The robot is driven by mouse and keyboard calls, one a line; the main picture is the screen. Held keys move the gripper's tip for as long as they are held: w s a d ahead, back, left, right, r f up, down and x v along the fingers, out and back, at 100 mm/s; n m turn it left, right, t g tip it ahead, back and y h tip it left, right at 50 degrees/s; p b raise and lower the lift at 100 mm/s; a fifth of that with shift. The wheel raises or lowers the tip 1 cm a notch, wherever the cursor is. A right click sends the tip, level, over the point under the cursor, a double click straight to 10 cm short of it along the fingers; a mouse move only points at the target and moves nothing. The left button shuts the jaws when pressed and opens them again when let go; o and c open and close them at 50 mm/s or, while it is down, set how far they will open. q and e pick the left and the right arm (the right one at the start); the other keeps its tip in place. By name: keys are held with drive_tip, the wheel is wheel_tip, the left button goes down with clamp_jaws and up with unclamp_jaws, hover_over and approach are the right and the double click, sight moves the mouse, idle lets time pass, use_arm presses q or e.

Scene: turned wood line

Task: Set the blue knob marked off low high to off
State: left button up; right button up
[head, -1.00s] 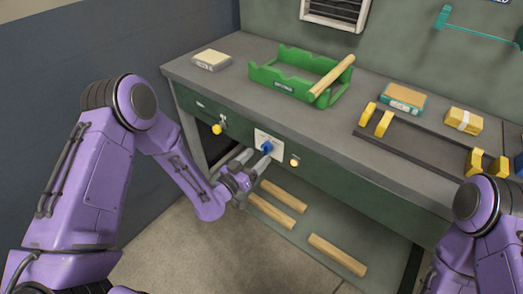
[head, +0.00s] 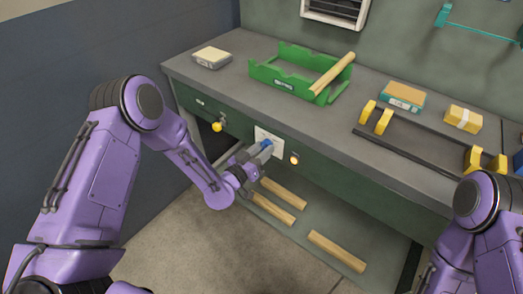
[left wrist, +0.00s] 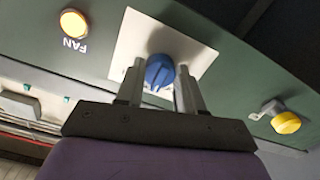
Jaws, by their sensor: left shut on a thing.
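The blue knob (head: 266,143) sits on a pale plate (head: 262,132) on the front of the green bench. In the left wrist view the blue knob (left wrist: 160,70) shows between the two grey fingers of my left gripper (left wrist: 159,80), on the pale plate (left wrist: 135,38). My left gripper (head: 260,150) is shut on the knob. The off, low and high marks cannot be read, so I cannot tell the setting. My right arm shows at the lower right of the head view; its gripper is out of view.
A round FAN light (left wrist: 74,22) glows beside the plate. A yellow knob (head: 217,126) is on the other side. On the bench are a green mitre box (head: 285,82) with a wooden rod (head: 332,75) and a black-and-yellow clamp (head: 410,148). Wood pieces (head: 336,252) lie on the lower shelf.

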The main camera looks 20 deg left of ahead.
use_arm(q)
drive_tip(key=shift+n, duration=0.3)
drive_tip(key=shift+n+b, duration=1)
drive_tip(key=shift+n, duration=3)
drive_tip(key=o, duration=1)
drive_tip(key=shift+o, duration=0.2)
